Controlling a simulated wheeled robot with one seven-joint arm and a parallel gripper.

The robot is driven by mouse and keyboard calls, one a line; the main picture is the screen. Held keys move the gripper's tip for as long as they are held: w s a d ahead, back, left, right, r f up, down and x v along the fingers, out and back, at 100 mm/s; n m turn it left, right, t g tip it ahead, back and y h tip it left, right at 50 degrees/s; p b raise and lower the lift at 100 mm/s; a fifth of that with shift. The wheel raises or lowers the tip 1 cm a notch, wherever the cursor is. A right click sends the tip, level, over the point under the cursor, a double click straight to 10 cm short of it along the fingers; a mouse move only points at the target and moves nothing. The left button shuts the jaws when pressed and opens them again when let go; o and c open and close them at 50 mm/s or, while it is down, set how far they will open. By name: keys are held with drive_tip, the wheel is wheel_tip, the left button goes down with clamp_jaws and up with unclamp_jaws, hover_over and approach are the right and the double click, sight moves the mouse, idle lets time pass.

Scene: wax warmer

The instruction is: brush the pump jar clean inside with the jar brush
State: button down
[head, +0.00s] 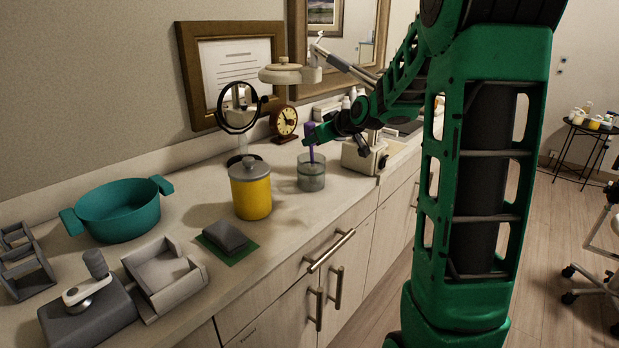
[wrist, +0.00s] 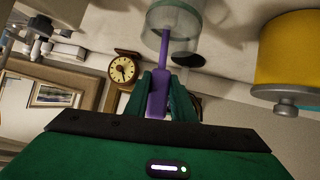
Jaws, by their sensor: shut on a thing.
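The pump jar (head: 311,181) is a clear, greyish glass jar standing upright and open on the counter; it also shows at the top of the upside-down wrist view (wrist: 190,14). My gripper (head: 313,135) is shut on the purple handle of the jar brush (head: 312,150), above the jar. In the wrist view the handle (wrist: 158,85) sits between my green fingers (wrist: 158,100). The brush points down, roughly upright, and its shaft enters the jar's mouth. The brush head is hard to make out through the glass.
A yellow canister (head: 252,196) with a grey lid stands left of the jar. A round mirror (head: 240,110) and a clock (head: 285,122) stand behind. A beige machine (head: 363,158) is close on the right. A teal pot (head: 118,212) and grey trays are farther left.

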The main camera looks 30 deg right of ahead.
drive_tip(key=shift+w+a+f, duration=0.1)
drive_tip(key=shift+w+a, duration=0.3)
drive_tip(key=shift+a, duration=0.1)
drive_tip(key=shift+s+d, duration=0.4)
drive_tip(key=shift+d, duration=0.15)
idle(1.4)
